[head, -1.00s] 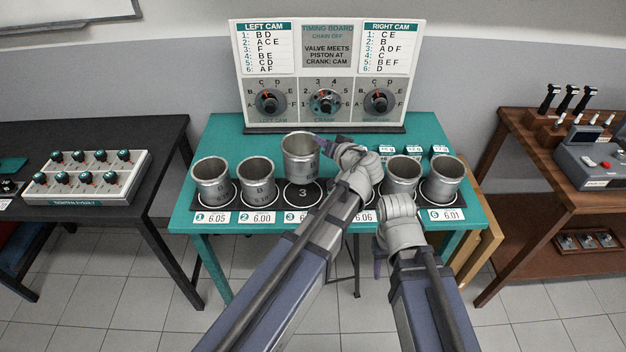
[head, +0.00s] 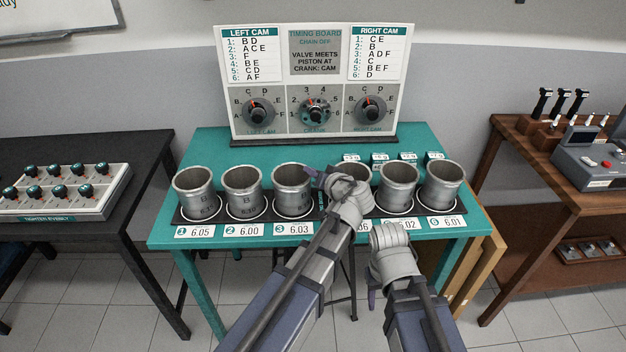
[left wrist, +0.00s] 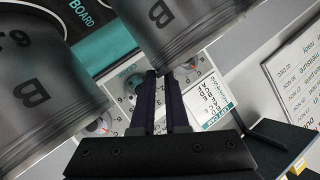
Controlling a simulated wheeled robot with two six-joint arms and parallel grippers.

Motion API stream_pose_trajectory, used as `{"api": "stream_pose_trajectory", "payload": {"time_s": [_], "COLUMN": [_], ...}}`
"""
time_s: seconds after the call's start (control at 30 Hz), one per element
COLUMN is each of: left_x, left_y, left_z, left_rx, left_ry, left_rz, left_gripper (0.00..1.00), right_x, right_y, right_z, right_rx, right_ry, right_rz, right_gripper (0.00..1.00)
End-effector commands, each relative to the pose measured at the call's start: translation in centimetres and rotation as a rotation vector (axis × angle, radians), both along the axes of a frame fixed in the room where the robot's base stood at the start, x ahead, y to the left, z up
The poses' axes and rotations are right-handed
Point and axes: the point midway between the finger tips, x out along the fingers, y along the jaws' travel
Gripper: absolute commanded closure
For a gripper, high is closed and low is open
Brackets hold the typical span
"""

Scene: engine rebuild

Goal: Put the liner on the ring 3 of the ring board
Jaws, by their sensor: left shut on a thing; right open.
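The grey metal liner (head: 291,190) is upright at ring 3 of the ring board (head: 270,214), level with its neighbours; its base covers the ring, and I cannot tell whether it bears on the board. My left gripper (head: 317,184) is shut on the liner's right side near the rim. In the left wrist view the dark fingers (left wrist: 161,82) reach a liner marked B (left wrist: 178,30), and another liner (left wrist: 40,90) fills the left. My right gripper (head: 373,296) is open and empty in front of the table; its fingers are mostly hidden.
Liners stand on both sides, the nearest on ring 2 (head: 244,190) and just right of my left gripper (head: 349,185). The timing board (head: 315,85) stands behind. Small labelled blocks (head: 380,160) lie behind the right liners. The table's back left (head: 215,150) is clear.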

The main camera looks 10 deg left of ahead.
Motion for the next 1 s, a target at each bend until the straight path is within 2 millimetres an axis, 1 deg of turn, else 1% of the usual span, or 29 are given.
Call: {"api": "stream_pose_trajectory", "payload": {"time_s": [0.03,0.23,0.37,0.4,0.63,0.87,1.0], "left_x": [0.01,0.00,0.01,-0.01,-0.01,0.00,0.00], "left_y": [0.01,0.02,0.02,0.01,0.01,0.00,0.01], "left_z": [-0.33,-0.08,-0.45,-0.32,-0.30,-0.29,0.04], "left_rx": [0.002,0.002,0.002,0.000,0.000,0.000,0.000], "left_ry": [0.000,0.000,0.000,0.000,0.000,0.000,0.000], "left_rz": [0.000,0.000,0.000,0.000,0.000,0.000,0.000], "left_gripper": [1.00,1.00,1.00,0.83,0.58,0.58,0.58], "right_x": [0.00,0.00,0.00,0.00,0.00,0.00,0.00], "right_y": [0.00,0.00,0.01,0.00,0.00,0.00,0.00], "right_z": [-0.36,-0.11,-0.47,-0.32,-0.30,-0.29,0.04], "right_rx": [0.000,0.000,0.000,0.000,0.000,0.000,0.000], "right_ry": [0.000,0.000,0.000,0.000,0.000,0.000,0.000], "right_rz": [0.000,0.000,0.000,0.000,0.000,0.000,0.000], "right_gripper": [0.50,0.50,0.50,0.50,0.50,0.50,0.50]}}
